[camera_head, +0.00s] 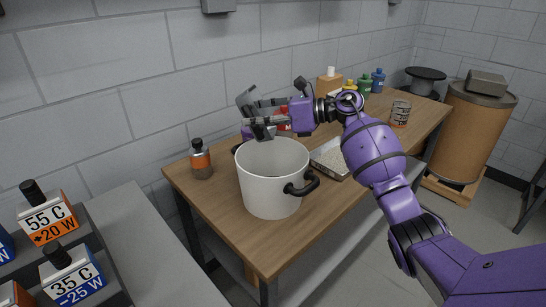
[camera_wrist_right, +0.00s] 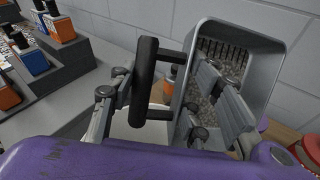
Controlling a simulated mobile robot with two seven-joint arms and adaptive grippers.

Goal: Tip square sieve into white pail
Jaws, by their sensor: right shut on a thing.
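The white pail (camera_head: 272,185) with black side handles stands upright near the front of the wooden table. My right gripper (camera_head: 262,112) is over its far rim, coming from the right. In the right wrist view it is shut on the dark bar handle (camera_wrist_right: 145,80) of the grey square sieve (camera_wrist_right: 276,62). Slots and grey grains show inside the sieve, partly hidden by the fingers. Part of the pail (camera_wrist_right: 122,130) shows below. The sieve is hard to make out in the head view, and I cannot tell its exact tilt. My left gripper is out of view.
An orange-labelled jar (camera_head: 201,160) stands left of the pail. A shallow tray (camera_head: 331,160) of pale material lies to its right. Several bottles, a wire-like cup (camera_head: 400,113) and a box line the table's back. A brown drum (camera_head: 476,130) stands beyond; labelled blocks (camera_head: 47,212) are at left.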

